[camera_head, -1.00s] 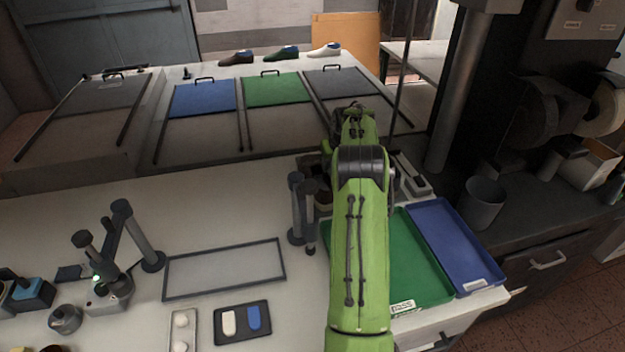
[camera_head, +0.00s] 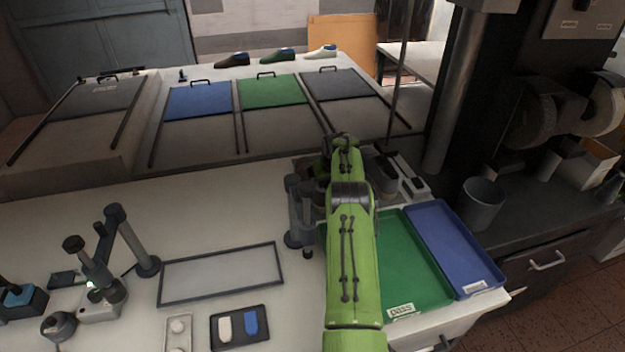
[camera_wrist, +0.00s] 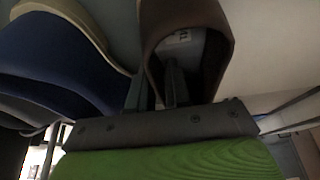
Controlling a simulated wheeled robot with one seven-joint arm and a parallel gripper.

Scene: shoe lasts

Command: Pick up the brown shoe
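In the wrist view a brown shoe (camera_wrist: 151,35) opens toward the camera, with a grey inside and a small pale label. My gripper (camera_wrist: 155,78) is at its near edge. One finger shows inside the opening and the other outside, with a gap between them and the brown wall partly in it. I cannot tell whether they touch the wall. In the head view my green arm hides the gripper and most of what is around it. Another brown shoe (camera_head: 232,60) stands on the far table, left of a green shoe (camera_head: 277,55) and a white shoe (camera_head: 321,52).
A blue item with a cream rim (camera_wrist: 60,55) is close on the left in the wrist view. In the head view a green tray (camera_head: 412,270) and a blue tray (camera_head: 450,245) lie right of my arm. A grey post (camera_head: 293,210) stands just left of it.

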